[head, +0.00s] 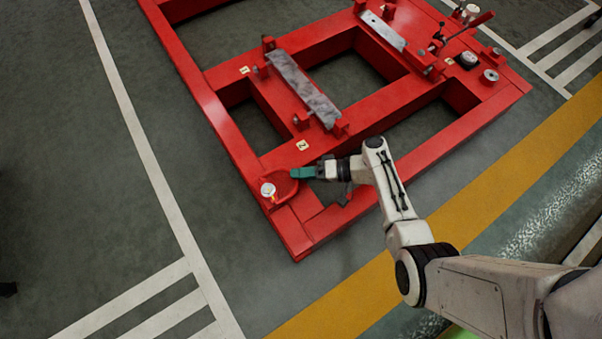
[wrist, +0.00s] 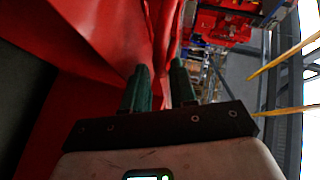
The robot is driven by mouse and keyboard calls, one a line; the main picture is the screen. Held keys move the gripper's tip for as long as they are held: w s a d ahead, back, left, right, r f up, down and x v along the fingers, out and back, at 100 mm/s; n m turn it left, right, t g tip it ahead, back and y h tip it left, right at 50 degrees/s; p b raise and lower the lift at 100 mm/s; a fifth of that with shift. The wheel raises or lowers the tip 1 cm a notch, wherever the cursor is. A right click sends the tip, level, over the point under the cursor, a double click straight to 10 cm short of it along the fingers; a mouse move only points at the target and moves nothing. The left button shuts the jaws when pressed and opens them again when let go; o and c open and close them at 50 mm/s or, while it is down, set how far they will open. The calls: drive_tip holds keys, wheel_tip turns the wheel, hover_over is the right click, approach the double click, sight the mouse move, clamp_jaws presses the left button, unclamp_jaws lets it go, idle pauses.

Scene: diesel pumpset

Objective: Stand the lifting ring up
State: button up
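The lifting ring (head: 284,184) looks like a flat red loop at the near left corner of the red base frame. It lies low, and its red blends with the frame, so its exact tilt is hard to read. My gripper (head: 295,173), with teal fingers, is at the ring's right side in the head view. In the wrist view the two fingers of my gripper (wrist: 159,72) stand a short gap apart, with red material in and beyond the gap. I cannot tell whether they grip the ring or only straddle it.
A small white and yellow part (head: 268,190) sits at the ring's left side. The red base frame (head: 215,105) carries grey plates (head: 303,88) and brackets behind. A hand lever (head: 470,27) stands at the far right. The green floor (head: 75,170) left of the frame is clear.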

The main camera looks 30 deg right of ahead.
drive_tip(key=shift+w+a, duration=0.1)
clamp_jaws()
idle(0.5)
